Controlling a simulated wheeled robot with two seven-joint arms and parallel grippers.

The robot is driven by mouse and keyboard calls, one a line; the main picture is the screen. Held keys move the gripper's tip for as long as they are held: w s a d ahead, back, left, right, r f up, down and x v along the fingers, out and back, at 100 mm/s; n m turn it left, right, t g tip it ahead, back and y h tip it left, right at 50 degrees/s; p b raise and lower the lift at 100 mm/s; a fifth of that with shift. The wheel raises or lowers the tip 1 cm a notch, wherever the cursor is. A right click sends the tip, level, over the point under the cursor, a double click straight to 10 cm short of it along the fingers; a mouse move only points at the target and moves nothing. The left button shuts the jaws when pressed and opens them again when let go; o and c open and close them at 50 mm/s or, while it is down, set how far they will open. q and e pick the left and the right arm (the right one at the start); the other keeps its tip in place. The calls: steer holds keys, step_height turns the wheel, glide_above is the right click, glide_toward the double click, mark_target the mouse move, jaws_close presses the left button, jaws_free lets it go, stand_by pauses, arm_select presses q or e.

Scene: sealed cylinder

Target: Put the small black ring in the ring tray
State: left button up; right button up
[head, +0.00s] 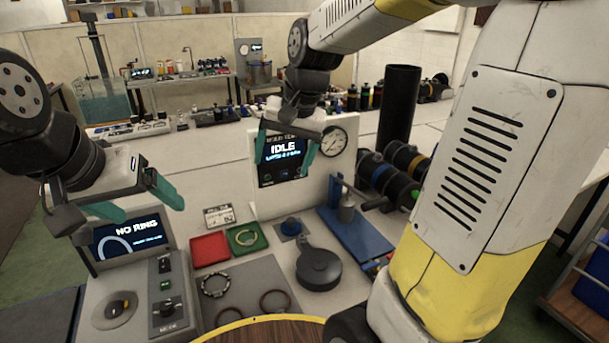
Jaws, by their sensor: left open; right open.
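No ring in the head view is clearly the small black ring. A dark ring with light patches (215,294) lies at the left of the grey mat, and two thin brownish rings (274,290) lie on the mat, one cut off by a round wooden top. The green tray (234,247) holds a pale ring; the red tray (195,263) beside it looks empty. I cannot tell which is the ring tray. My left gripper (137,202) is open and empty above the "NO RING" screen. My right gripper (284,158) is open and empty before the "IDLE" screen.
The "NO RING" device (128,236) and its control box stand at left. A round wooden top (270,331) is at the front. A tall black cylinder (399,105) stands behind.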

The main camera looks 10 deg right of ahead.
steer(key=s+d+r+n+t, duration=0.2)
steer(key=s+d+n+t, duration=0.1)
steer(key=s, duration=1.1)
steer(key=shift+s+d+n, duration=0.15)
steer(key=shift+d+n, duration=0.15)
steer(key=shift+d, duration=0.15)
